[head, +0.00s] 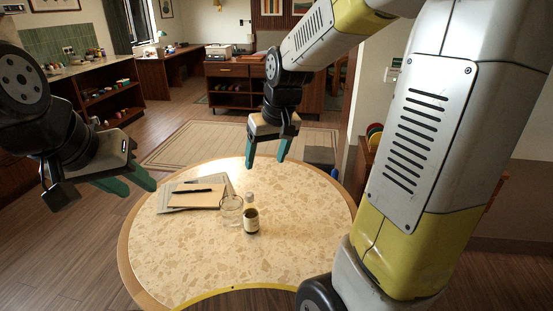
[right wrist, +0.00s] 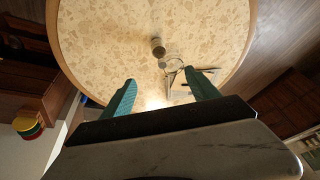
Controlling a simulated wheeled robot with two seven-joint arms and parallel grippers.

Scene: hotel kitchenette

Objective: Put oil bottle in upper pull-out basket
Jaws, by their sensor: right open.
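The oil bottle (head: 251,220), small and dark with a pale label and light cap, stands upright on the round table (head: 300,235). In the right wrist view the bottle (right wrist: 158,48) is seen from above, beyond the fingertips. My right gripper (head: 267,153) is open and empty above the far part of the table, behind the bottle. Its spread fingers also show in the right wrist view (right wrist: 160,90). My left gripper (head: 138,187) is empty, with its fingers apart, at the table's left side. I cannot identify the upper pull-out basket in either view.
A clear glass (head: 231,211) stands close to the bottle's left. A notebook (head: 195,200) with a pen lies behind it. The table's front and right are clear. Coloured dishes (head: 374,137) sit at the right. A shelved counter (head: 105,100) is at the left; a wooden cabinet (head: 236,93) stands behind.

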